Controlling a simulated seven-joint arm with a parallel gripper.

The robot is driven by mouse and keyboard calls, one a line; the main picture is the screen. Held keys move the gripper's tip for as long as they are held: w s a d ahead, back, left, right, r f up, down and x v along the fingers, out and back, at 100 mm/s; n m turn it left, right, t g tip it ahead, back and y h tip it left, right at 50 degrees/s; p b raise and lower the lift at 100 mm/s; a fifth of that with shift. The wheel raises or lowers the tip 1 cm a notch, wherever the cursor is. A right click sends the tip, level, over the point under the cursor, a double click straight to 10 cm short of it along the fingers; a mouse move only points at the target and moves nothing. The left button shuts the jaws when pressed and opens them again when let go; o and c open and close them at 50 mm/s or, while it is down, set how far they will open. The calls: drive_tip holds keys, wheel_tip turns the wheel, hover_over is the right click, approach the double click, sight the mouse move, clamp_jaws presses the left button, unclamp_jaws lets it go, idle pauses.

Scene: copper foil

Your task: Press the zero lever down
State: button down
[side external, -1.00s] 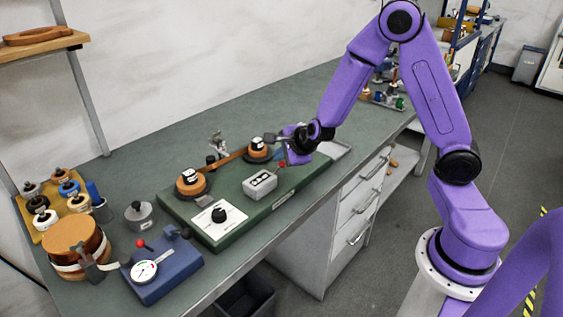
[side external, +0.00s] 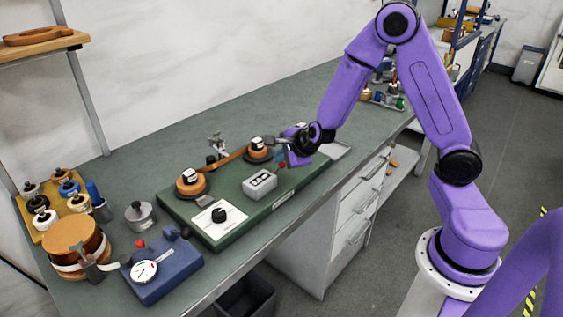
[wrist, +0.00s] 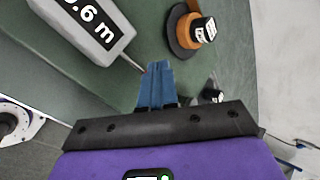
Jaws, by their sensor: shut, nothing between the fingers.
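A small grey counter box (side external: 260,184) with a black-and-white display sits on the front of the green board. A thin lever rod (wrist: 130,62) sticks out of it toward my fingers in the wrist view; a small red tip (side external: 282,166) shows beside my fingers in the side view. My gripper (side external: 290,160) is shut and empty, low over the lever's end. In the wrist view its blue fingertips (wrist: 158,68) are together beside the rod's end and hide the tip. I cannot tell whether they touch it. The box also shows in the wrist view (wrist: 82,22), its display partly cut off.
Two spools, left (side external: 191,182) and right (side external: 259,149), stand on the green board (side external: 235,196) with copper foil between them. A white dial plate (side external: 219,219) lies at its front left. A blue gauge (side external: 163,272) with a red knob stands further left.

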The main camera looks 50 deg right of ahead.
drive_tip(key=shift+d+f, duration=0.35)
drive_tip(key=shift+f, duration=0.5)
idle(1.1)
drive_tip(key=shift+r, duration=0.1)
idle(0.4)
drive_tip(key=shift+a+r, duration=0.35)
drive_tip(key=shift+r, duration=0.35)
drive_tip(key=shift+a+r, duration=0.3)
drive_tip(key=shift+r, duration=0.4)
drive_tip(key=r, duration=0.1)
drive_tip(key=a+r, duration=0.1)
drive_tip(key=r, duration=0.2)
drive_tip(key=shift+a+r, duration=0.35)
